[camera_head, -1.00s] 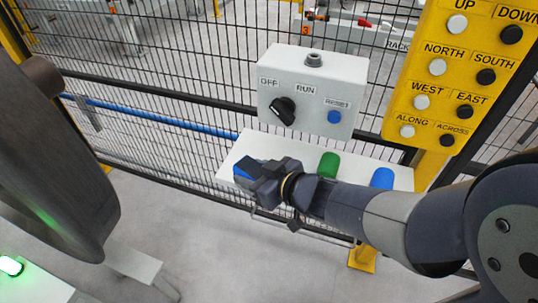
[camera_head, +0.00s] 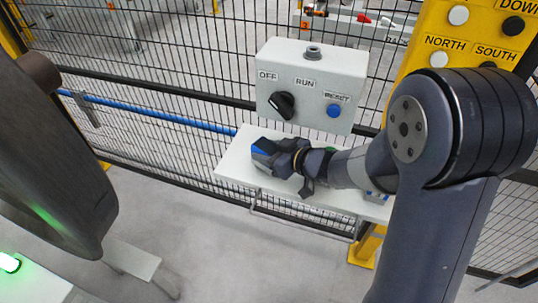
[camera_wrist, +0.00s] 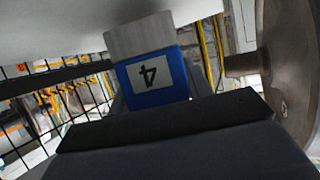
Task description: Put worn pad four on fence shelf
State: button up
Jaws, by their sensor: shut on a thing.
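Worn pad four is a blue block with a grey face part. In the wrist view the pad (camera_wrist: 152,95) shows a pale label with a 4 on it. My gripper (camera_head: 279,157) is shut on the pad, whose blue end (camera_head: 262,149) sticks out to the left of the jaws in the head view. The white fence shelf (camera_head: 236,162) is fixed at the mesh fence, below the grey control box. The pad and gripper are over the shelf's left part. I cannot tell whether the pad touches the shelf.
A green thing (camera_head: 331,149) and a blue thing (camera_head: 376,197) on the shelf are mostly hidden by my arm. The grey control box (camera_head: 304,88) with knob and reset button stands close behind. A yellow button panel (camera_head: 437,45) is at right. A dark round body (camera_head: 50,150) is at left.

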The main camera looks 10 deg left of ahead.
jog(key=shift+w+f, duration=0.2)
jog(key=shift+f, duration=0.35)
jog(key=shift+f, duration=0.15)
jog(key=o, duration=1.2)
jog(key=shift+d+r, duration=0.1)
jog(key=shift+r, duration=0.1)
jog(key=p+v, duration=0.2)
jog(key=v, duration=0.9)
jog(key=shift+s+d, duration=0.3)
